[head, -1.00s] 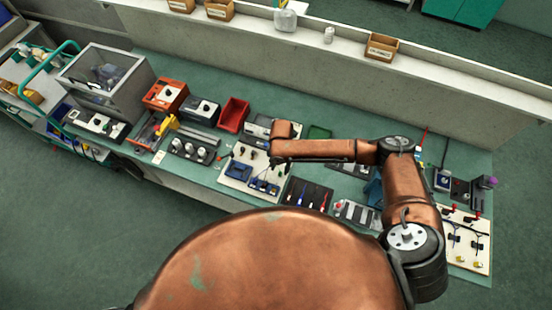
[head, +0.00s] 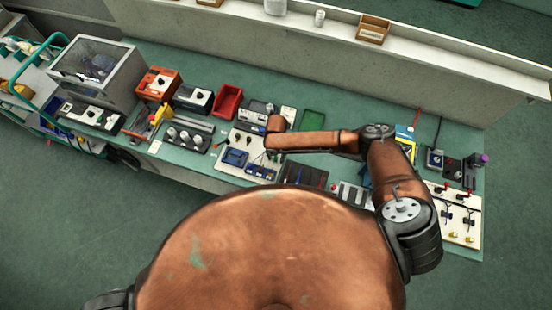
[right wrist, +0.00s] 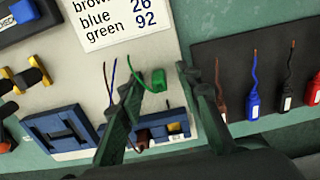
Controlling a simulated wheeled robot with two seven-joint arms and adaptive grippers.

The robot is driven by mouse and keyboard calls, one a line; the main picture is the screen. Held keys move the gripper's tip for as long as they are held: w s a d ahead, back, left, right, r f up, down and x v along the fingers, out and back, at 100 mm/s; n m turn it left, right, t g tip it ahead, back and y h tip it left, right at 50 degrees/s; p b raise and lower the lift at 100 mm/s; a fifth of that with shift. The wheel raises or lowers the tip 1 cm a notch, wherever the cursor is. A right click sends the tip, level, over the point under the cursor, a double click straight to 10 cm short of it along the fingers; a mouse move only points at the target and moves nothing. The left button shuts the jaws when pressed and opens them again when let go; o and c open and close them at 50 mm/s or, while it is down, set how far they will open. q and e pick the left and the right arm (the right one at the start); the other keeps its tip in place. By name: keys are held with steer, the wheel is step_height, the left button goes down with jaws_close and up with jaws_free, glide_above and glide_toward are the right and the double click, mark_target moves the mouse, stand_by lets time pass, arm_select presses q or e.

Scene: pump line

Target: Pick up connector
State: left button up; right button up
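In the right wrist view a small green connector (right wrist: 157,80) with a thin green wire lies on the pale board (right wrist: 60,95). My right gripper (right wrist: 159,77) is open, its dark green fingers on either side of the green connector. I cannot tell whether they touch it. A brown piece (right wrist: 143,136) is partly hidden by the left finger, near a blue holder (right wrist: 175,125). In the head view my right arm reaches over the pale board (head: 229,169) and hides the gripper's fingertips. My left gripper is not in view.
A black panel (right wrist: 238,60) with brown, blue, black and red leads lies close to the right finger. A printed card (right wrist: 120,20) and a blue frame (right wrist: 58,130) lie nearby. In the head view a red bin (head: 228,101) and a green tray (head: 314,120) stand behind.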

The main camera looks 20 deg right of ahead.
steer(key=shift+w+f, duration=0.1)
steer(key=shift+w, duration=0.1)
steer(key=c, duration=0.4)
jaws_close()
